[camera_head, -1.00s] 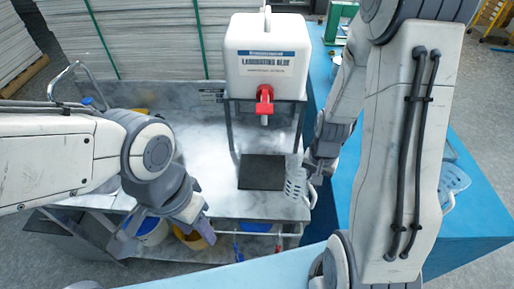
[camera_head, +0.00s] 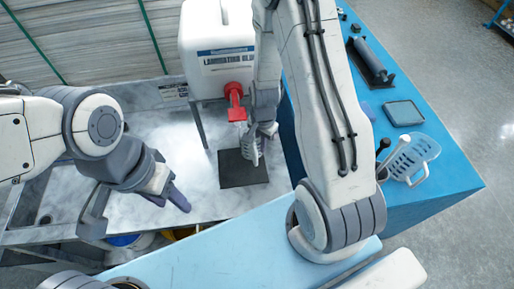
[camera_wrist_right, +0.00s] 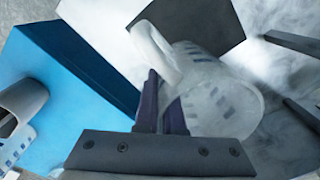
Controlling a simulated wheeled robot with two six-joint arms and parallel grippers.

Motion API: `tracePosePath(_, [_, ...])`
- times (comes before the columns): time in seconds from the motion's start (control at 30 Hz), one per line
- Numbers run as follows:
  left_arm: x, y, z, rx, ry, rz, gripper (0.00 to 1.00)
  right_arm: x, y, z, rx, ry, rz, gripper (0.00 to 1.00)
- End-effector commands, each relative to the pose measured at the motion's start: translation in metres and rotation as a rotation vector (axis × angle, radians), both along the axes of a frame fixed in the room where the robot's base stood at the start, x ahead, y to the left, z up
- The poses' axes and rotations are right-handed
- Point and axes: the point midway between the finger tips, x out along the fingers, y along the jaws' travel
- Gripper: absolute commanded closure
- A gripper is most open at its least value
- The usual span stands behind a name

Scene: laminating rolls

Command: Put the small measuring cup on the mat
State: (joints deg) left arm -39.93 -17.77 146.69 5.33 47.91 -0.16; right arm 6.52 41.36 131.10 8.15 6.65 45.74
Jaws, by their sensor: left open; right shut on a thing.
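The small measuring cup (camera_head: 249,152), pale and translucent with dark marks, is in my right gripper (camera_head: 264,131). In the right wrist view the gripper (camera_wrist_right: 163,105) is shut at the handle of the cup (camera_wrist_right: 228,100). The mat (camera_head: 240,173) is a dark square on the metal worktop. The cup overlaps its upper right part in the head view; its height above the mat is unclear. The mat (camera_wrist_right: 205,17) shows beyond the cup in the wrist view. My left gripper (camera_head: 175,198) is open and empty over the worktop, left of the mat.
A white glue container (camera_head: 216,45) with a red tap (camera_head: 234,92) stands behind the mat, close to my right gripper. A blue table (camera_head: 440,185) at the right holds a larger measuring cup (camera_head: 411,158), a tray (camera_head: 404,113) and a roller (camera_head: 370,60). The worktop's left part is clear.

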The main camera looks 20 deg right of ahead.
Motion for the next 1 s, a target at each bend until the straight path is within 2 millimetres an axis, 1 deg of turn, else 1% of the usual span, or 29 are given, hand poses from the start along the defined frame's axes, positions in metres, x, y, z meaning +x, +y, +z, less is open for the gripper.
tracePosePath(0.03, [0.0,0.0,0.005,0.0,0.0,-0.001,0.5,0.005,0.004,-0.002,0.0,0.001,0.003,1.0])
tracePosePath(0.17, [0.0,0.0,0.006,0.0,0.0,-0.001,0.5,0.012,0.008,-0.009,0.0,0.0,-0.001,1.0])
tracePosePath(0.27, [0.0,0.0,0.002,0.0,0.0,-0.001,0.5,0.012,0.008,-0.022,0.001,0.003,-0.002,1.0])
tracePosePath(0.33, [0.0,0.0,-0.001,0.0,0.0,0.0,0.5,0.011,0.007,-0.034,0.0,0.004,-0.004,1.0])
tracePosePath(0.4, [0.0,0.0,-0.009,0.0,0.0,0.001,0.5,0.012,0.006,-0.046,0.0,0.001,-0.004,1.0])
tracePosePath(0.43, [0.0,0.0,-0.01,0.0,0.0,0.001,0.5,0.012,0.006,-0.048,0.0,0.0,-0.003,1.0])
tracePosePath(0.5, [0.0,0.0,-0.011,0.0,0.0,0.002,0.5,0.013,0.006,-0.051,0.0,-0.001,-0.003,1.0])
tracePosePath(0.73, [0.0,0.0,-0.01,0.0,0.0,0.002,0.5,0.013,0.006,-0.049,0.0,-0.001,-0.002,1.0])
tracePosePath(0.87, [0.0,0.0,-0.014,0.0,0.0,0.002,0.5,0.012,0.006,-0.053,0.0,-0.001,-0.002,1.0])
tracePosePath(0.9, [0.0,0.0,-0.014,0.0,0.0,0.002,0.5,0.012,0.006,-0.054,0.0,-0.001,-0.002,0.9])
tracePosePath(0.97, [0.0,0.0,-0.013,0.0,0.0,0.002,0.5,0.012,0.006,-0.052,0.0,-0.001,-0.002,0.67])
tracePosePath(1.0, [0.0,0.0,-0.013,0.0,0.0,0.002,0.5,0.012,0.006,-0.052,0.001,-0.001,-0.002,0.64])
